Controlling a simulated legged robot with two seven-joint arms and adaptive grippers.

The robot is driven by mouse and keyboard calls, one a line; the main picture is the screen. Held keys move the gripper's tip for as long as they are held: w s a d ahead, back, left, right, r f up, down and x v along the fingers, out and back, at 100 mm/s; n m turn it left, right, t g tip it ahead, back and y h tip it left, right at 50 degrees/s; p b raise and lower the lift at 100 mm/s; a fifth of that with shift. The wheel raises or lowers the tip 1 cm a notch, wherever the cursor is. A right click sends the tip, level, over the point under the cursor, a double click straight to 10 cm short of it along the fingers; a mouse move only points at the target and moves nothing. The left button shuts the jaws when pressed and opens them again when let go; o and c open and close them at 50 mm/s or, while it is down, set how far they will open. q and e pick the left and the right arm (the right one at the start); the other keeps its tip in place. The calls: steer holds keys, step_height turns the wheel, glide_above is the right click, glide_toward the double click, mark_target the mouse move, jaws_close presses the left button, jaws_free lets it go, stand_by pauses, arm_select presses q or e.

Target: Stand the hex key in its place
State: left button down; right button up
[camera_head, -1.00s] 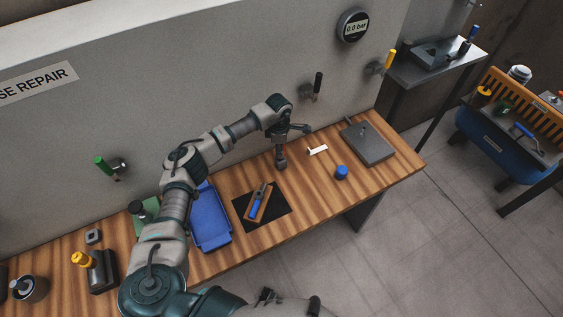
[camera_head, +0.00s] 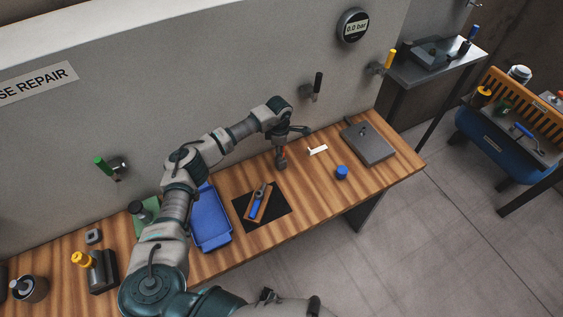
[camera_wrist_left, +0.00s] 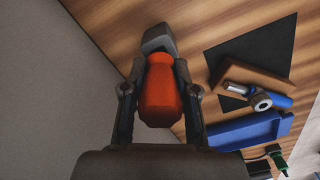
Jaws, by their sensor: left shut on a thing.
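My left gripper (camera_head: 283,148) is shut on a red-orange handle (camera_wrist_left: 162,90), which I take to be the hex key's. The handle lies between both fingers in the left wrist view. A small grey block (camera_wrist_left: 158,40) sits at the handle's far end; it also shows below the gripper in the head view (camera_head: 282,162), over the back of the bench. I cannot tell whether the handle's end is in the block or only in line with it. The hex key's metal shaft is hidden. My right gripper is not in view.
On the wooden bench, a blue tray (camera_head: 210,222) and a black mat (camera_head: 273,221) with a blue-handled tool (camera_head: 256,206) lie left of the gripper. A white piece (camera_head: 317,150), blue cap (camera_head: 341,172) and grey plate (camera_head: 367,143) lie right. The wall stands close behind.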

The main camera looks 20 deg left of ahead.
arm_select(q)
steer(key=shift+f, duration=0.15)
jaws_free()
stand_by(0.7)
